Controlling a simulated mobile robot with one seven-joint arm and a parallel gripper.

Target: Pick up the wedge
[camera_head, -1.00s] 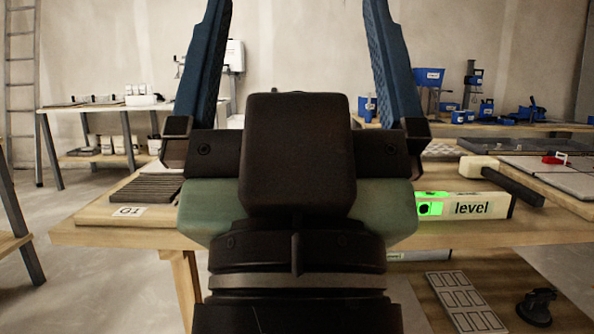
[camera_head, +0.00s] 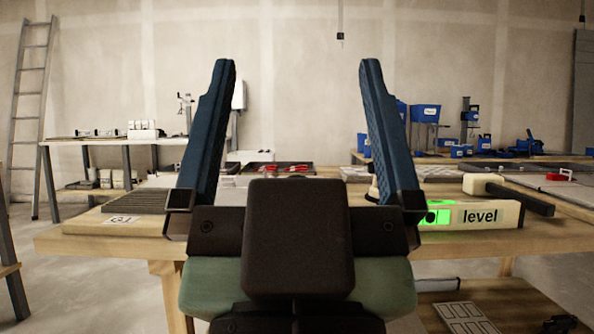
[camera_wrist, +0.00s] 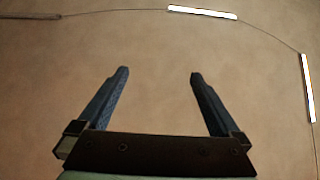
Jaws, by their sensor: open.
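My gripper (camera_head: 288,125) is open and empty, pointing up in front of the workbench (camera_head: 90,240). In the wrist view my gripper (camera_wrist: 158,80) has only the ceiling behind it. No wedge can be made out for certain. Small red pieces (camera_head: 297,169) lie in a dark tray at the back of the bench, between the fingers in the head view. Another small red piece (camera_head: 559,176) sits on the grey tiles at the right. Both are too small to tell their shape. My gripper body hides the middle of the bench.
A level (camera_head: 480,214) with a green light lies at the bench's right front, with a mallet (camera_head: 507,191) behind it. A stack of dark strips (camera_head: 140,200) and a G1 label (camera_head: 122,219) are at the left. Blue containers (camera_head: 425,113) stand on a back table.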

